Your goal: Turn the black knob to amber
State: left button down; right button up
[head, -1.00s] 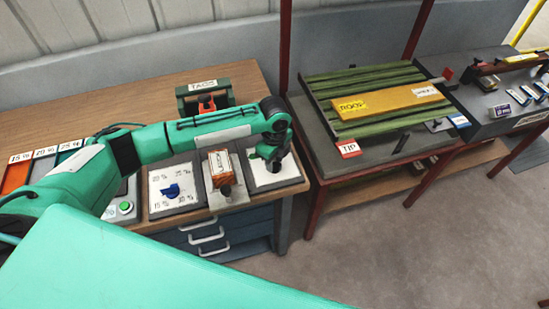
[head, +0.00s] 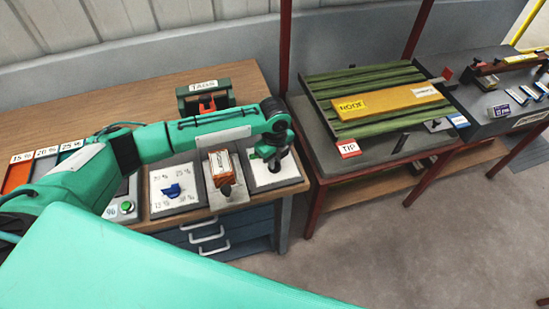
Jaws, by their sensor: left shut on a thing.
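My left gripper (head: 272,160) points down over the white dial plate (head: 288,174) at the right end of the wooden bench. It is shut on the black knob of this plate. The gripper covers most of the knob, so I cannot tell which way it points. No amber mark shows clearly on the plate; part of the plate is behind the gripper. My right gripper is out of view.
Left of it stand an orange and white block (head: 222,166) on a grey stand and a blue knob (head: 172,190) on a white plate with percent labels. A green button (head: 126,207) sits further left. A green TAGS holder (head: 205,97) stands behind.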

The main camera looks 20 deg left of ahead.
pick_arm(q)
jog(key=m, duration=0.2)
jog(key=shift+r+m+p, duration=0.1)
jog(key=shift+m+p, duration=0.25)
jog(key=shift+m, duration=0.05)
jog(key=m, duration=0.2)
jog(key=shift+m, duration=0.4)
jog(key=m, duration=0.3)
jog(key=shift+p, duration=0.35)
jog(key=shift+m, duration=1.6)
jog(key=c, duration=1.5)
grip_release()
jog(key=shift+o, duration=0.2)
